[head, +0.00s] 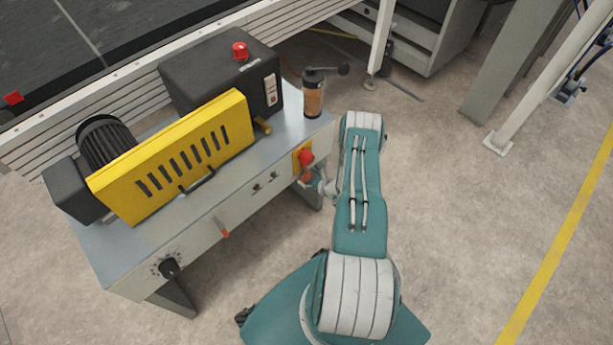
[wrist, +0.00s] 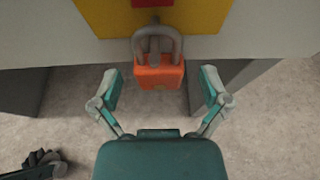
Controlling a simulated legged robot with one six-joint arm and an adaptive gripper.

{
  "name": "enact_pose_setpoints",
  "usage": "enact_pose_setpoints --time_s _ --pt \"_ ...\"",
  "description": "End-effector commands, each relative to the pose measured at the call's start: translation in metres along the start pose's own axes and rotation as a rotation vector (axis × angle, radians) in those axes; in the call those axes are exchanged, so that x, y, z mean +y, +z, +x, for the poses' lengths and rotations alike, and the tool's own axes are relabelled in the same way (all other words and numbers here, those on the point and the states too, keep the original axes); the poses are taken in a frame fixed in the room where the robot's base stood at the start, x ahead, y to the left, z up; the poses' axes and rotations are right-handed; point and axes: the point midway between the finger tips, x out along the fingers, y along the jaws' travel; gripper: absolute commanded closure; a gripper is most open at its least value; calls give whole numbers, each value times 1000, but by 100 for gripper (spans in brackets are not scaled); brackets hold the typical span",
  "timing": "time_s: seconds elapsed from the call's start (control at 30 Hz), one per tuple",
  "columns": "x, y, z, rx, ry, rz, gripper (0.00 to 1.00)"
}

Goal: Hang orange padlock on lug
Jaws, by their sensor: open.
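The orange padlock (wrist: 160,74) is in the upper middle of the wrist view, with its grey shackle (wrist: 158,40) upward. The shackle is at a grey lug (wrist: 154,46) below the yellow plate (wrist: 112,14), and the padlock appears to hang there. My gripper (wrist: 160,88) is open, its two fingers apart on either side of the padlock with gaps. In the head view, the yellow plate with a red knob (head: 306,157) is on the machine's front right, and the orange padlock (head: 307,177) shows just below it. My gripper (head: 316,183) is partly hidden there.
The grey machine bench (head: 215,205) carries a yellow guard (head: 175,155), a black box with a red button (head: 240,50) and a clear canister (head: 313,97). Grey machine legs stand below the bench. Open concrete floor (head: 460,220) lies to the right.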

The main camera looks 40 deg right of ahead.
Motion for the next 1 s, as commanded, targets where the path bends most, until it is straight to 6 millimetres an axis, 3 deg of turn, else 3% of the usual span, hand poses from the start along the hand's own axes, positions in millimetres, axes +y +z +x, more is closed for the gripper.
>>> enact_pose_setpoints --time_s 0.5,0.7,1.0 --pt "-2 -1 -98 1 -3 4 4" --pt "-1 -1 -111 0 -1 2 4" --pt "0 -1 -112 0 -1 2 4"
